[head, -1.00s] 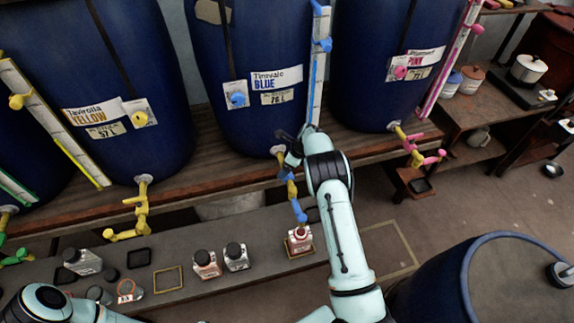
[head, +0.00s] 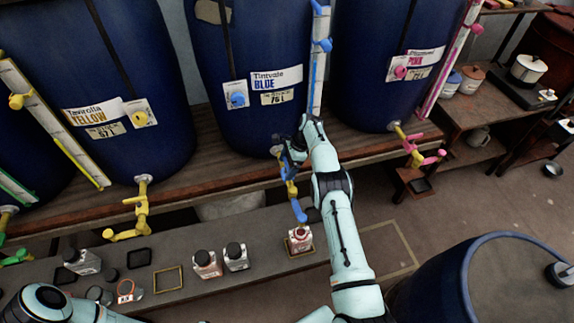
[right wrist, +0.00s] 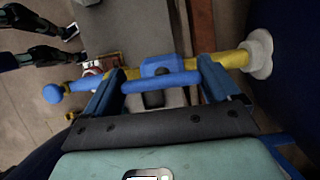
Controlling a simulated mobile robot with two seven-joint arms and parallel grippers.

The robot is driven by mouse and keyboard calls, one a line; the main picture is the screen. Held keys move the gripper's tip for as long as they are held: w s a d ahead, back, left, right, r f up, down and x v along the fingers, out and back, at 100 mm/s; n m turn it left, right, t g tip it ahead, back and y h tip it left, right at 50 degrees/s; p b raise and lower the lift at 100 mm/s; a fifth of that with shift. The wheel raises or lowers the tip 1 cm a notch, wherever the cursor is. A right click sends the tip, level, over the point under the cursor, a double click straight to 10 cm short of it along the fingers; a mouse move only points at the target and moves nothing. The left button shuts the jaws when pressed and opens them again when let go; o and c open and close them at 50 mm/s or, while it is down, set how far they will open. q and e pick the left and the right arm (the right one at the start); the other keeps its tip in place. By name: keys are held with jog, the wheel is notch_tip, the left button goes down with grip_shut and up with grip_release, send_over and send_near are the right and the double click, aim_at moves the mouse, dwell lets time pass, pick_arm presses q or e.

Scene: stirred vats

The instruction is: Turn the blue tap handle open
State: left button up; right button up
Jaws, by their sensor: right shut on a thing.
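The blue tap (head: 299,212) hangs from the front of the middle vat, labelled Tintvale BLUE (head: 276,77). Its body is yellow and blue, with a blue spout end. My right gripper (head: 291,153) is at the upper part of this tap in the head view. In the right wrist view the blue tap handle (right wrist: 160,83) lies as a bar between my two fingers, and the right gripper (right wrist: 160,92) is shut on it. The yellow pipe (right wrist: 232,60) runs to a pale flange. A small bottle (head: 300,240) stands below the spout. My left gripper cannot be made out.
A yellow tap (head: 139,208) hangs at the left and a pink tap (head: 412,150) at the right. Several bottles, including a dark-capped one (head: 236,257), stand on the low bench (head: 215,284). A large blue barrel (head: 440,285) stands at lower right.

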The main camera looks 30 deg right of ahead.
dwell(0.8)
jog(key=o, duration=0.8)
jog(key=shift+r, duration=0.1)
